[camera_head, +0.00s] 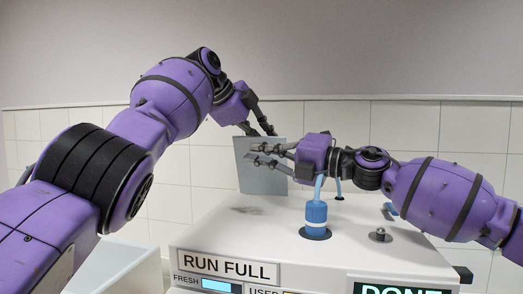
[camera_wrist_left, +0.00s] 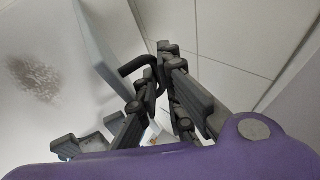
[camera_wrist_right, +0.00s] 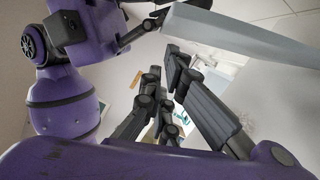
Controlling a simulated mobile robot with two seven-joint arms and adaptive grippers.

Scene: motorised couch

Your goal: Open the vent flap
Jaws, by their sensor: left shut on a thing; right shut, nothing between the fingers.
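The vent flap is a flat grey-blue panel (camera_head: 262,178) standing upright at the back of a white machine top (camera_head: 235,228). It also shows in the left wrist view (camera_wrist_left: 95,45) and the right wrist view (camera_wrist_right: 240,36). My left gripper (camera_head: 268,131) is at the flap's top edge. In the left wrist view its fingers (camera_wrist_left: 165,80) are shut on a dark bent handle (camera_wrist_left: 138,67) beside the panel. My right gripper (camera_head: 255,154) is shut and empty in front of the flap's face; whether it touches the panel I cannot tell.
A blue fitting (camera_head: 316,214) with a tube stands on the machine top below my right gripper. A small metal knob (camera_head: 380,235) is to its right. A dark speckled patch (camera_wrist_left: 34,78) lies near the flap. A "RUN FULL" label (camera_head: 227,266) is on the front.

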